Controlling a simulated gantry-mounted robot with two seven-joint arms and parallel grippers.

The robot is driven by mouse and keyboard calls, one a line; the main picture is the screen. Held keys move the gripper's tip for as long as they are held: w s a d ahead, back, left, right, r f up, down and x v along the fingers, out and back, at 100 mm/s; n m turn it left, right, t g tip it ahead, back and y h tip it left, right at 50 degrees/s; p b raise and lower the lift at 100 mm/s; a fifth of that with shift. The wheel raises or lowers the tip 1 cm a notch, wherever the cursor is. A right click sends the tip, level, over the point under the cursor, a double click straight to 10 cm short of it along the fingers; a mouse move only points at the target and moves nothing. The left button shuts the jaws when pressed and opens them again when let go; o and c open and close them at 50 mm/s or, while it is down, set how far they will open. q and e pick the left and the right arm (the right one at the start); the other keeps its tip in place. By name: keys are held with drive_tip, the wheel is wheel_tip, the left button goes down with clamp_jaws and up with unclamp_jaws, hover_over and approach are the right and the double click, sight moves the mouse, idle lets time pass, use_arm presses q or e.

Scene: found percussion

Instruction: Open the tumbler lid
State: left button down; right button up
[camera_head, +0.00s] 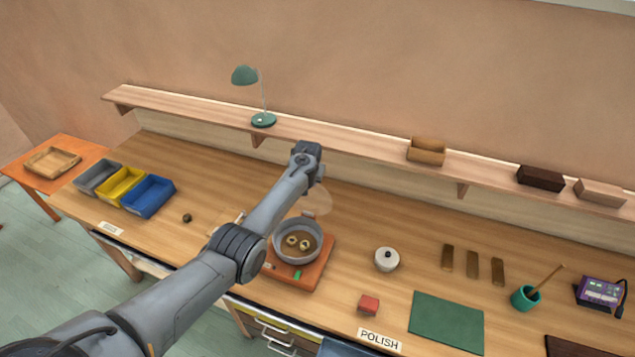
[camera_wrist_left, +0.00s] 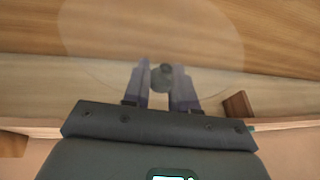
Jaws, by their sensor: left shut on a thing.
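The tumbler is a grey round bowl (camera_head: 297,254) on an orange-brown base (camera_head: 312,275), with two small brass-coloured pieces inside. Its clear lid (camera_head: 318,201) stands raised and tilted behind the bowl, leaving the top uncovered. In the left wrist view the lid shows as a large see-through disc (camera_wrist_left: 100,45) with a round grey knob (camera_wrist_left: 161,78). My left gripper (camera_wrist_left: 162,88) is shut on that knob. In the head view my left arm reaches across the bench, and its fingers are mostly hidden behind the wrist. My right gripper is in neither view.
Grey, yellow and blue bins (camera_head: 148,196) stand at the left. The shelf (camera_head: 350,150) runs behind, with a green lamp (camera_head: 263,120).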

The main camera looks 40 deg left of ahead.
use_arm(q)
drive_tip(key=shift+w+a+f+t, duration=0.35)
drive_tip(key=shift+w+f, duration=0.25)
drive_tip(key=shift+w, duration=0.25)
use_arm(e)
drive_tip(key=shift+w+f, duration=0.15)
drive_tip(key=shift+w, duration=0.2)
use_arm(q)
drive_tip(key=c, duration=1.1)
unclamp_jaws()
drive_tip(key=shift+s, duration=0.15)
drive_tip(key=shift+o, duration=0.6)
drive_tip(key=shift+r, duration=0.1)
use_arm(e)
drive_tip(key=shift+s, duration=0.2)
use_arm(q)
drive_tip(key=shift+r+y, duration=0.15)
drive_tip(key=shift+y, duration=0.15)
